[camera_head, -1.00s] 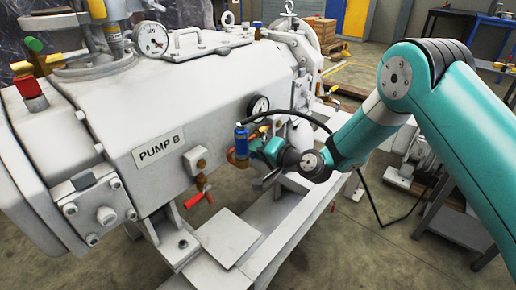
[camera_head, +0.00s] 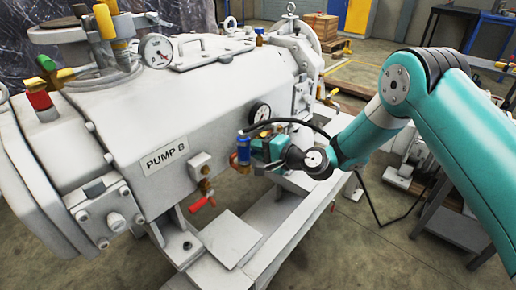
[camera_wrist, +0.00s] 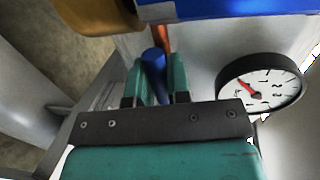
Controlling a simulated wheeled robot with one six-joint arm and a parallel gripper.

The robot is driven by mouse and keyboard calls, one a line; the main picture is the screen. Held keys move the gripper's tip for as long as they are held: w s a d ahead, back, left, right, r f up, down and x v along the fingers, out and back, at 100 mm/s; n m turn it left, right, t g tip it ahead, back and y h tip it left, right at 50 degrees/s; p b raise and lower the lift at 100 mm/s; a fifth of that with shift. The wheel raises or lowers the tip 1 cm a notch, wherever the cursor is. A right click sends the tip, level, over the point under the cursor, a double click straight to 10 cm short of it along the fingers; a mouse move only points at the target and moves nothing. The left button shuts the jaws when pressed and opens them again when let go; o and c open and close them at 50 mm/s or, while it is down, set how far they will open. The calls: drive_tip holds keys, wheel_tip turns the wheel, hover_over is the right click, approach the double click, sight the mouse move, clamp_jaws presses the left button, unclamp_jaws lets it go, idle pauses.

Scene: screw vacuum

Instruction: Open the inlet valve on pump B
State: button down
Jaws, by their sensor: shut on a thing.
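Pump B (camera_head: 225,95) is a large white machine with a "PUMP B" label (camera_head: 165,156) on its side. A blue-bodied fitting (camera_head: 243,150) with brass and orange parts sits on that side, right of the label. My gripper (camera_head: 262,149) is at this fitting. In the wrist view, the teal fingers of my gripper (camera_wrist: 157,85) are closed on a blue handle (camera_wrist: 154,60). Its lower end is hidden between the fingers. A large blue surface (camera_wrist: 220,8) and a brass part (camera_wrist: 100,14) are close above. I cannot tell how far the valve is turned.
A black-rimmed gauge (camera_head: 260,113) is just above my gripper and shows close right of the fingers in the wrist view (camera_wrist: 262,90). A brass valve with a red handle (camera_head: 200,203) hangs below the label. The pump's pale base frame (camera_head: 290,212) extends below.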

drive_tip(key=c, duration=1.1)
unclamp_jaws()
drive_tip(key=v, duration=1.7)
drive_tip(key=shift+s+d, duration=0.15)
drive_tip(key=shift+d, duration=0.05)
